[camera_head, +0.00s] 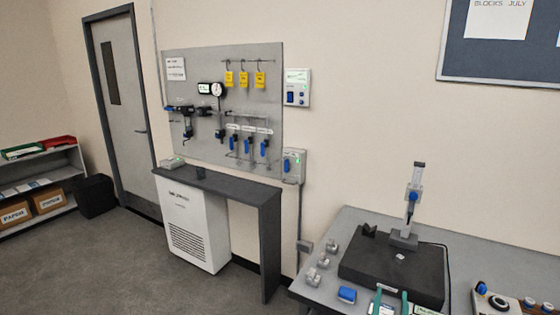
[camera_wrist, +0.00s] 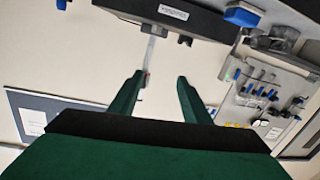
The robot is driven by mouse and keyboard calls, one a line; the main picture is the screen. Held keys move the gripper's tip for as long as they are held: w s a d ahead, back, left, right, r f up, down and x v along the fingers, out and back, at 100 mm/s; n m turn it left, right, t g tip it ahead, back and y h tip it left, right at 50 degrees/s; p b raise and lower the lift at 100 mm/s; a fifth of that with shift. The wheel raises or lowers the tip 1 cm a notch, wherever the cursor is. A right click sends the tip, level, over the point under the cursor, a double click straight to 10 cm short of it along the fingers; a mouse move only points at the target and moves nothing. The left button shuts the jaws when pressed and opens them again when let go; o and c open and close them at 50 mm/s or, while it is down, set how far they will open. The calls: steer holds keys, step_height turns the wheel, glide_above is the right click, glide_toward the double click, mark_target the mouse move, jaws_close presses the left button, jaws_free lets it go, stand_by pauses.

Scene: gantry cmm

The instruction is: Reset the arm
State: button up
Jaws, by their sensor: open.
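My gripper (camera_wrist: 160,84) shows in the wrist view as two green fingers, spread apart with nothing between them. In the head view, the tips of my gripper (camera_head: 391,298) show at the bottom edge, in front of the black plate (camera_head: 365,276) on the grey bench (camera_head: 320,240). The rest of my arm is out of the head view. The wrist view is tilted far over, with the black plate (camera_wrist: 200,22) at its top.
A column stand (camera_head: 411,205) rises from the plate. A blue block (camera_head: 347,295) and several small metal parts (camera_head: 323,261) lie left of it. A control box (camera_head: 495,302) stands at right. A tool board (camera_head: 210,130) hangs behind a narrow dark table (camera_head: 215,184). Open floor (camera_head: 120,265) lies at left.

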steer(key=s+a+f+n+y, duration=0.1)
steer(key=s+a+f+y, duration=0.2)
steer(key=s+a+f, duration=1.55)
steer(key=s+a+r+n+y, duration=0.1)
steer(key=s+a, duration=0.3)
steer(key=s, duration=0.5)
steer(key=s+a+r+y, duration=0.2)
steer(key=s+a, duration=0.2)
steer(key=s, duration=0.5)
steer(key=s+a+r+n+y, duration=0.1)
steer(key=s+a, duration=0.3)
steer(key=s, duration=0.5)
steer(key=shift+s+r+n, duration=0.3)
steer(key=shift+s+r, duration=0.1)
steer(key=shift+r, duration=0.3)
